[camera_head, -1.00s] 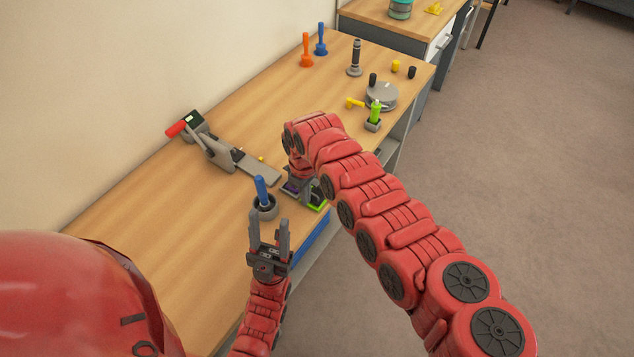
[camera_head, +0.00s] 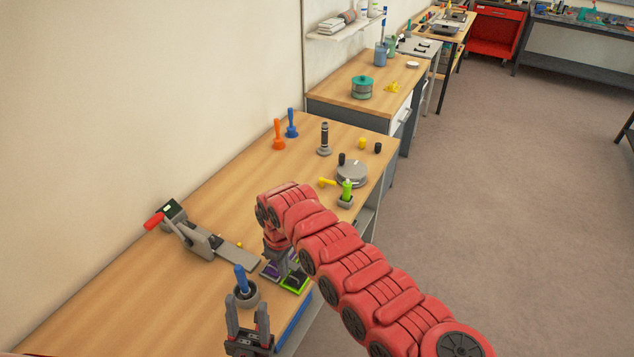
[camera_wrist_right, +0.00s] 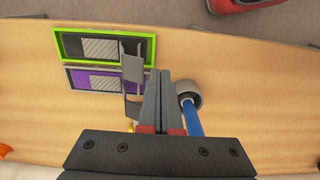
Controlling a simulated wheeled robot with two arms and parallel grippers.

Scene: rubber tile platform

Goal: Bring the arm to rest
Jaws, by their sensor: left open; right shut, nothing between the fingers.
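My left gripper (camera_head: 247,303) is open and empty, low in the head view at the front edge of the wooden bench (camera_head: 150,290). A blue-handled tool (camera_head: 240,279) stands in a round grey cup just beyond its fingertips. My right arm reaches in from the lower right. Its gripper (camera_head: 282,262) is largely hidden behind the wrist in the head view. In the right wrist view this gripper (camera_wrist_right: 162,75) is shut with nothing in it, above the bench.
A grey device (camera_head: 200,240) with a red handle lies left on the bench. A round grey disc (camera_head: 352,173), a green item (camera_head: 346,190), an orange tool (camera_head: 278,135) and a blue tool (camera_head: 292,123) stand further back. Open floor (camera_head: 480,200) lies to the right.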

